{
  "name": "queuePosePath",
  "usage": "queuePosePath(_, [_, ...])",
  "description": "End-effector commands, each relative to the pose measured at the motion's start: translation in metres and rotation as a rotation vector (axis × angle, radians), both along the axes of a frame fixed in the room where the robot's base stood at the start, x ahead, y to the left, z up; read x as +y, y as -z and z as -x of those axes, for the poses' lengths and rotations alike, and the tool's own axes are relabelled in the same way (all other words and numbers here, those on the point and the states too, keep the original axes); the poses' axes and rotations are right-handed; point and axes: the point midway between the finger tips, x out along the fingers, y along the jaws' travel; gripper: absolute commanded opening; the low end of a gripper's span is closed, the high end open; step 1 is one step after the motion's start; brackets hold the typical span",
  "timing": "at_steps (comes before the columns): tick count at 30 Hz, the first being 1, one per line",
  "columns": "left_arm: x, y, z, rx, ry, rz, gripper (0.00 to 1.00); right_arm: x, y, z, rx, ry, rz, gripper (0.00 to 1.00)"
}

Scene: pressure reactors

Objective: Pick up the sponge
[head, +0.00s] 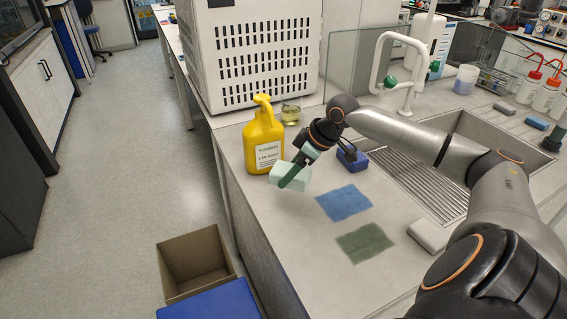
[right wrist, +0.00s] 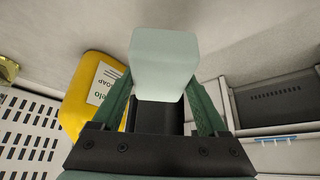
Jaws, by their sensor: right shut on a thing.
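A pale green sponge (head: 284,176) is held between the green fingers of my right gripper (head: 298,172), above the counter near its left edge. In the right wrist view the sponge (right wrist: 165,62) sits between both fingertips (right wrist: 163,90), with a finger against each side. Whether it touches the counter is hard to tell. A yellow lab soap bottle (head: 263,140) stands just behind and to the left of the gripper; it also shows in the right wrist view (right wrist: 82,98). My left gripper is not in view.
A blue block (head: 352,157) sits right of the gripper. A blue cloth (head: 344,202) and a green cloth (head: 365,243) lie flat in front. A sink (head: 480,140) with drainboard is at right. A cardboard box (head: 193,262) stands below the counter's left edge.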

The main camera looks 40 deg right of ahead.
Motion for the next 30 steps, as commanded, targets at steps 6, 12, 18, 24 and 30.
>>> queuePosePath(6, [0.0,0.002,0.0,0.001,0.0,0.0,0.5,0.005,0.0,0.025,0.006,-0.003,0.009,0.15])
queuePosePath(12, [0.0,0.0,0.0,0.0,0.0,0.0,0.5,0.011,0.0,0.039,0.006,-0.004,0.008,0.15])
queuePosePath(18, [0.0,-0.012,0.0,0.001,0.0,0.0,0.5,0.021,-0.004,0.054,0.004,-0.012,0.006,0.15])
queuePosePath(24, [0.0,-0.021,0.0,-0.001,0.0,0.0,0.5,0.027,-0.002,0.079,0.002,-0.007,0.003,0.15])
queuePosePath(30, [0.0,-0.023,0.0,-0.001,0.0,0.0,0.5,0.034,-0.001,0.102,0.002,-0.005,0.003,0.15])
